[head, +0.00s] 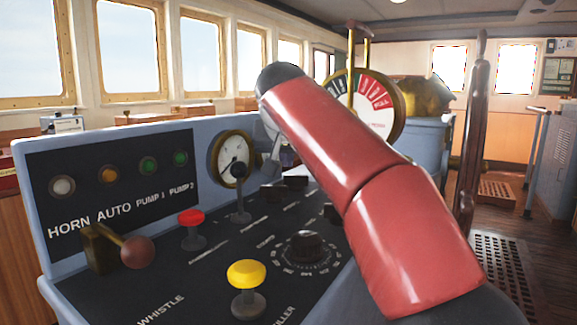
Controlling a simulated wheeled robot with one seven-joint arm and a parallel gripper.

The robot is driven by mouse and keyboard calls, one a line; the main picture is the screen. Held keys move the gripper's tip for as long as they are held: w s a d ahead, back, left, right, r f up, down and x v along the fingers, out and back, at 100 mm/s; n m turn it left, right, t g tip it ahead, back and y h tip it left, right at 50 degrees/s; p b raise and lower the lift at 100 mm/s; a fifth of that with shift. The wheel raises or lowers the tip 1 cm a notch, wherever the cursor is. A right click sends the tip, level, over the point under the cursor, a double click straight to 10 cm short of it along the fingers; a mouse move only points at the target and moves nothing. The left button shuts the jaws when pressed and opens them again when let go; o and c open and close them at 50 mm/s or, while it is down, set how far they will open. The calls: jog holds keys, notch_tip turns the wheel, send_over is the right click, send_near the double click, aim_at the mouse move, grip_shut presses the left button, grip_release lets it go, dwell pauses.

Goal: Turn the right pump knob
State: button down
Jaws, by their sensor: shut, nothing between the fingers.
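A blue console with a black sloping panel (130,285) fills the front. Small dark knobs stand on the panel below my arm, one (272,192) on the left and one (295,182) to its right. Another dark piece (331,212) shows at the arm's edge. Their labels are too small to read, so I cannot tell which is the right pump knob. My red arm crosses in front from lower right to upper left. My gripper (271,168) shows only partly as grey parts below the arm's dark end, shut and empty, above the dark knobs. Contact cannot be told.
A round gauge (233,158), a black-topped lever (239,190), red button (191,226), yellow button (244,274), brown-balled lever (136,251) and dial knob (306,246) surround the area. A telegraph (376,112) and wooden wheel (470,140) stand behind.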

aim_at(289, 184)
jog(key=x, duration=0.9)
jog(key=shift+f, duration=0.15)
